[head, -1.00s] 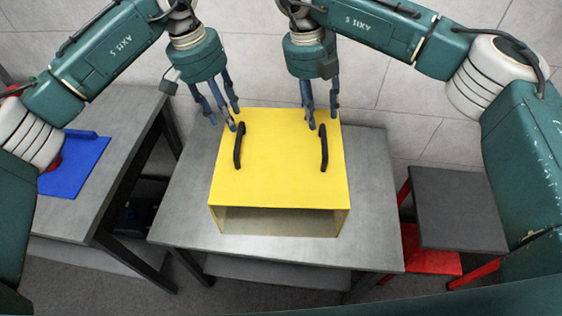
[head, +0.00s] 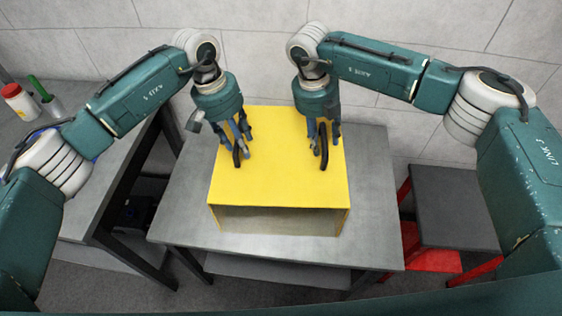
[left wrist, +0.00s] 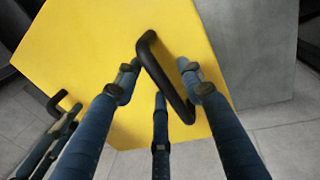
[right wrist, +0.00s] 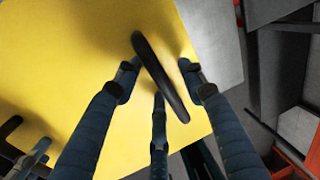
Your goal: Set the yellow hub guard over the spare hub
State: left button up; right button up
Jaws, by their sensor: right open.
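The yellow hub guard (head: 280,182) is a box with an open lower front, standing on a grey table. Two black handles are on its top, the left one (head: 237,151) and the right one (head: 324,147). My left gripper (left wrist: 158,80) is open, its fingers on either side of the left handle and apart from it. My right gripper (right wrist: 160,78) is open, its fingers on either side of the right handle. No grip on either handle shows. I cannot make out the spare hub in any view.
The grey table (head: 377,195) has bare room around the guard. A darker bench stands left, with a red-capped white bottle (head: 18,102) and a cup holding a green item (head: 47,97). A dark-topped red stand (head: 455,205) is at the right, and a tiled wall is behind.

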pick_arm(q)
grip_shut()
pick_arm(e)
grip_shut()
